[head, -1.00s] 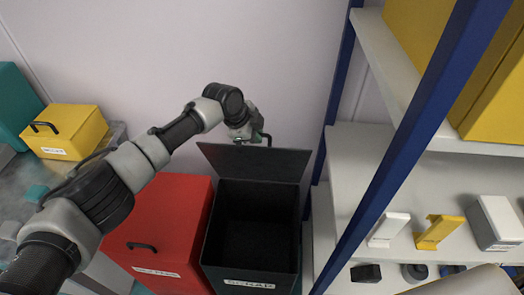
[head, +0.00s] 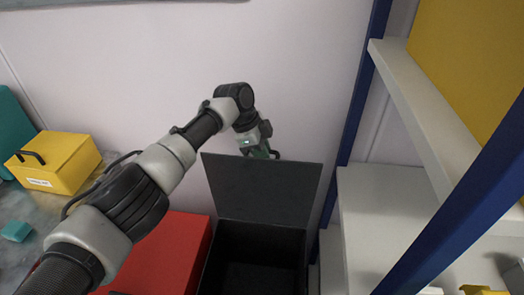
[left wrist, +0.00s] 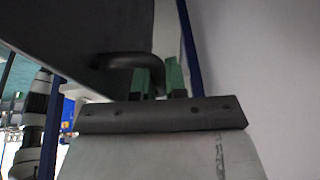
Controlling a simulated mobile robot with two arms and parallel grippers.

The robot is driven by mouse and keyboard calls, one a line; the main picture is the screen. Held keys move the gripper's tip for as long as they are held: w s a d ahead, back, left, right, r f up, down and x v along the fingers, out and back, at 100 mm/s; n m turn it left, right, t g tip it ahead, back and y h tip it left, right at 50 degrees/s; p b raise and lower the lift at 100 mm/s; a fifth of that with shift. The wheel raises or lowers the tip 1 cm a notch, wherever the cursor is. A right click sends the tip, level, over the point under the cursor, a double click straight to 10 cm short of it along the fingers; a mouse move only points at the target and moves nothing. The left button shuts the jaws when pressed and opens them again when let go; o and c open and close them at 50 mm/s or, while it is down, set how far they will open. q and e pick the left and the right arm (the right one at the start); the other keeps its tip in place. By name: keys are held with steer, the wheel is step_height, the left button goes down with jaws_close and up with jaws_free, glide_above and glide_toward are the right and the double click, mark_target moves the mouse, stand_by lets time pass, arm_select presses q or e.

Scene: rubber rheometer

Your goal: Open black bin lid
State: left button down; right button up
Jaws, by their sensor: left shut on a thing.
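The black bin (head: 252,240) stands below my arm in the head view, and its dark inside shows. Its lid (head: 262,192) stands raised, nearly upright, at the back of the bin near the wall. My left gripper (head: 266,153) is at the top edge of the lid, shut on the lid's handle (head: 276,154). In the left wrist view, the green fingers (left wrist: 158,80) are at the curved black handle (left wrist: 135,60), beside the lid's dark panel (left wrist: 60,28). My right gripper is not in view.
A red bin (head: 180,250) stands directly left of the black bin. A blue rack post (head: 355,110) and white shelves (head: 385,215) stand close on the right. A yellow box (head: 60,165) sits on the grey bench at left. The wall is behind the lid.

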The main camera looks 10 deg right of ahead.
arm_select(q)
steer(key=shift+f, duration=0.2)
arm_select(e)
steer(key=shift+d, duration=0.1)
arm_select(q)
steer(key=c, duration=1.2)
jaws_free()
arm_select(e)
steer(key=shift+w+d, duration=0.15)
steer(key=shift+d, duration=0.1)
arm_select(q)
steer(key=b+v, duration=0.2)
steer(key=v, duration=0.7)
steer(key=shift+w+a+r, duration=0.15)
steer(key=shift+a+r, duration=0.05)
steer(key=shift+r, duration=0.15)
steer(key=shift+a+r, duration=0.15)
steer(key=shift+r, duration=0.3)
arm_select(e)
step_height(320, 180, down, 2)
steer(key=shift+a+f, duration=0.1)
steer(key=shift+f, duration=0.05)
arm_select(q)
steer(key=shift+f, duration=0.1)
